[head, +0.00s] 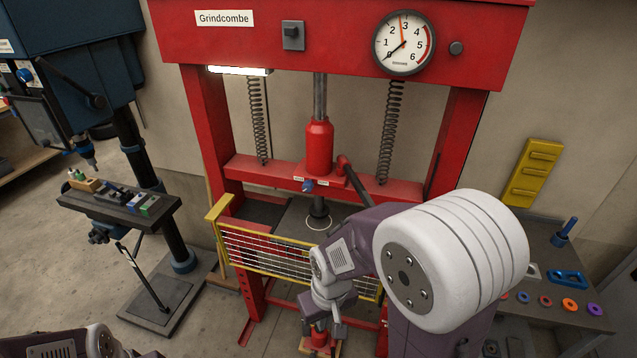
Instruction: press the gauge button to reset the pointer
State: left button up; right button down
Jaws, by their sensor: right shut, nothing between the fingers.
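The round white gauge (404,43) sits at the right of the red press's top beam. Its black pointer is at 0, and a thin orange-red pointer stands up between 2 and 3. A small dark round button (456,48) sits on the beam just right of the gauge. My right gripper (325,318) is low in front of the press, by the yellow-framed guard, far below the gauge and button. It is shut and empty, with its fingertips hard to make out. My left arm shows only a little at the bottom left, and its gripper is out of view.
The red press (222,37) carries a grey switch (293,36) and has a mesh guard (270,250) in front. A blue drill press (60,55) stands left. A bench (548,250) with coloured parts is at right. Space before the gauge is clear.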

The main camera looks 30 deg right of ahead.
aim_at(455, 48)
jog(key=k+l+z, duration=0.15)
jog(key=z, duration=0.75)
